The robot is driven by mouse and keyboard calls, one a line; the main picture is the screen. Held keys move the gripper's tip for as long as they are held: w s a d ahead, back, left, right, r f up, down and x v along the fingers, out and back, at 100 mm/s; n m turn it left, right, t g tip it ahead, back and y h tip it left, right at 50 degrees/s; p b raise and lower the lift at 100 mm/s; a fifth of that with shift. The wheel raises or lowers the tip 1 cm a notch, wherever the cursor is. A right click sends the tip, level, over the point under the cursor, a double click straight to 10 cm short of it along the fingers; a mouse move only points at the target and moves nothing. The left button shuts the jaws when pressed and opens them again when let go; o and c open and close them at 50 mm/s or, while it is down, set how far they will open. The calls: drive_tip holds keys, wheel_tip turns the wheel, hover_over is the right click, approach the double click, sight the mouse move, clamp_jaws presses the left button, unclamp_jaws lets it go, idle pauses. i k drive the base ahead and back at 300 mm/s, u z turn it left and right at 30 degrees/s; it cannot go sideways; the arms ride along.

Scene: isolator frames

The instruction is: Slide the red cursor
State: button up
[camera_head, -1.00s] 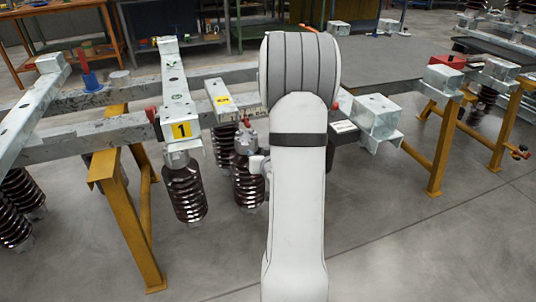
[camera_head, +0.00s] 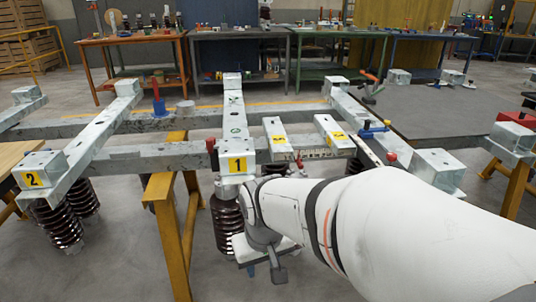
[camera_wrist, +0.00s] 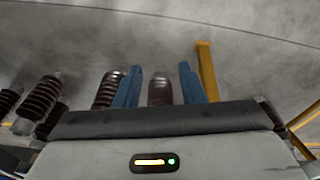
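Several small red parts show in the head view, and I cannot tell which one is the red cursor. One red piece (camera_head: 211,146) stands just left of the beam marked 1 (camera_head: 237,162). A red-topped knob (camera_head: 391,157) stands near the right end of the rail, by my arm. My gripper (camera_wrist: 160,67) shows two blue fingers spread apart in the wrist view, with nothing between them that I can see held. In the head view it hangs low, in front of and below the beam marked 1, apart from both red parts. My arm hides part of the frame there.
Dark ribbed insulators (camera_head: 60,227) hang under the metal beams. A yellow trestle leg (camera_head: 170,235) stands left of my gripper. A blue-handled clamp (camera_head: 372,130) sits on the right beam. Workbenches (camera_head: 238,76) line the back. The foreground floor left of my arm is open.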

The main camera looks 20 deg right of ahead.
sight(300, 165)
drive_tip(key=z, duration=0.45)
drive_tip(key=k, duration=0.95)
drive_tip(key=u, duration=0.35)
drive_tip(key=i, duration=1.45)
drive_tip(key=u, duration=0.05)
